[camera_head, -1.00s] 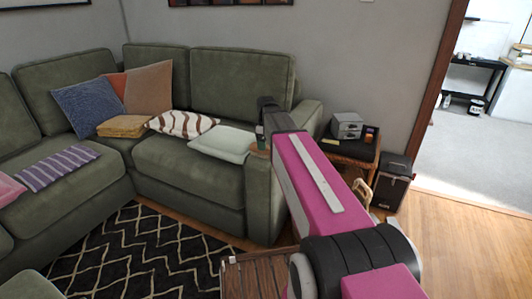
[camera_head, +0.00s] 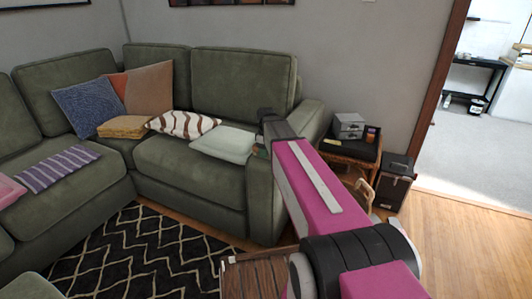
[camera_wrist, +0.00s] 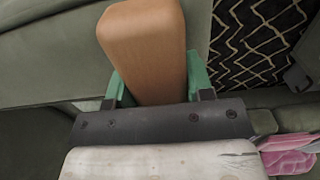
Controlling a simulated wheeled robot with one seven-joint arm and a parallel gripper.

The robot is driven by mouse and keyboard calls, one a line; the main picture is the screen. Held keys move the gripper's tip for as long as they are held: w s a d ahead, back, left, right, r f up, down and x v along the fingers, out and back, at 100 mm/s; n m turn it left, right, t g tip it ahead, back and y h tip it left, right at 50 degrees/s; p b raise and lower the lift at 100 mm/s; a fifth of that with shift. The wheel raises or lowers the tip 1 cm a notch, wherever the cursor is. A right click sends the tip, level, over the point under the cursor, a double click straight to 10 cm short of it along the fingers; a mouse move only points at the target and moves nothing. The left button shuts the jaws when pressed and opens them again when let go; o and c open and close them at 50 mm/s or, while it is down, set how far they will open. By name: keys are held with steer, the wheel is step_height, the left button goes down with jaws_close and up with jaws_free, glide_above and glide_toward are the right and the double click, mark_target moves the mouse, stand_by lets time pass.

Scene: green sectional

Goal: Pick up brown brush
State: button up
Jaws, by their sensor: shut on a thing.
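The brown brush (camera_wrist: 145,45) shows in the wrist view as a smooth, rounded brown block. It lies between the two green fingers of my gripper (camera_wrist: 156,82), which is shut on it. The brush sticks out beyond the fingertips, and bristles cannot be made out. In the head view, my gripper hangs by the near end of the sofa, close to the armrest, mostly hidden behind my pink arm.
The green sectional sofa (camera_head: 190,170) carries several cushions, including a pale green one (camera_head: 224,143). A patterned black rug (camera_head: 140,255) lies in front. A side table (camera_head: 350,149) and a dark box (camera_head: 393,184) stand right. The wooden floor at right is clear.

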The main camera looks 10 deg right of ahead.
steer(key=shift+r, duration=0.15)
steer(key=shift+r, duration=0.5)
steer(key=r, duration=0.2)
steer(key=a+r, duration=0.1)
steer(key=shift+s+r, duration=0.3)
steer(key=shift+s, duration=0.05)
steer(key=s+a+r, duration=0.4)
steer(key=a+r, duration=0.2)
steer(key=a, duration=0.3)
steer(key=shift+s+a, duration=0.2)
steer(key=shift+a, duration=0.05)
steer(key=shift+r, duration=0.1)
